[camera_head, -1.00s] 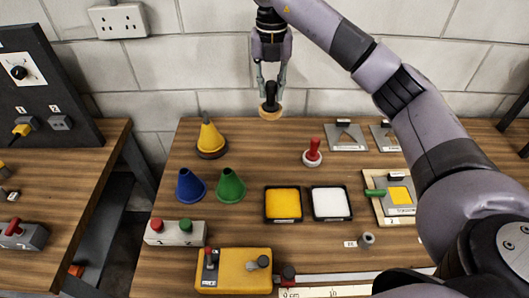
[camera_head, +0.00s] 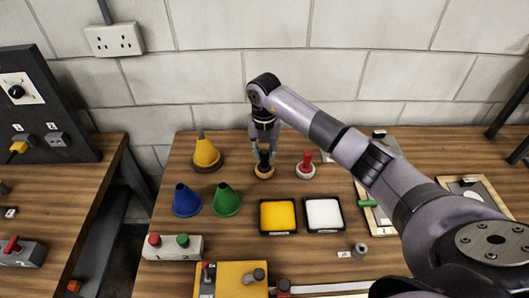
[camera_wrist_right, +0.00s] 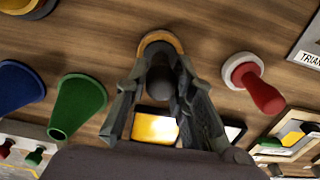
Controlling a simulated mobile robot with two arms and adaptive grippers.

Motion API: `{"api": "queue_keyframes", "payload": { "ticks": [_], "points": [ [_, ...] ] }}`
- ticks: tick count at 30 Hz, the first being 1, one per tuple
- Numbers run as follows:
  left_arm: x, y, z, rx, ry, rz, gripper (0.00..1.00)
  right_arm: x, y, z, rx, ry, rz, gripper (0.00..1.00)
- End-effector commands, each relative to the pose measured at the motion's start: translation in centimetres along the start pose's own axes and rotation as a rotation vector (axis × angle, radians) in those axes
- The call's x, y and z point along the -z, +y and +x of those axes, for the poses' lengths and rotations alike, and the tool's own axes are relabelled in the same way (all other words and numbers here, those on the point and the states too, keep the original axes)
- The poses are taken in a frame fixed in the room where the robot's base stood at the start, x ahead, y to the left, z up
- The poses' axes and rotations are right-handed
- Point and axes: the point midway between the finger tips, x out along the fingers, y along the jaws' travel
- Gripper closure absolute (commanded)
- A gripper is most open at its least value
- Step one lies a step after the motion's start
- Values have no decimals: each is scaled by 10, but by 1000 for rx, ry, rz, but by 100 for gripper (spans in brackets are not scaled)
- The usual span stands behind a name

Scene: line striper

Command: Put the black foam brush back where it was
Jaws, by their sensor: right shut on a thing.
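The black foam brush (camera_head: 264,169) has a dark handle and a round tan foam base. My right gripper (camera_head: 264,153) is shut on its handle, with the brush upright at the table's back, between the yellow cone and the red-handled brush. The brush also shows in the right wrist view (camera_wrist_right: 160,82), between the two fingers of the gripper (camera_wrist_right: 162,105). The base looks at or very near the table top; I cannot tell if it touches. The red-handled brush (camera_head: 306,166) stands to its right. My left gripper is not in view.
A yellow cone (camera_head: 207,152) stands left of the brush. Blue (camera_head: 186,201) and green (camera_head: 226,200) cones stand in front. A yellow pad (camera_head: 278,216) and a white pad (camera_head: 323,214) lie nearer. Stencil boards are at right. Bare wood surrounds the brush.

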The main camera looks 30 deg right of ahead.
Motion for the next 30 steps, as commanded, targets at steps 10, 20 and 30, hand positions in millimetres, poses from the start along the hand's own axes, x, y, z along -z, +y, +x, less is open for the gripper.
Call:
{"api": "queue_keyframes", "payload": {
  "ticks": [10,20,30],
  "points": [
    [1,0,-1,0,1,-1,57,0,0,6,0,-2,-1,100],
    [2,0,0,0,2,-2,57,0,0,9,0,-2,0,63],
    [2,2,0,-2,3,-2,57,0,0,8,0,-2,0,57]
  ]
}}
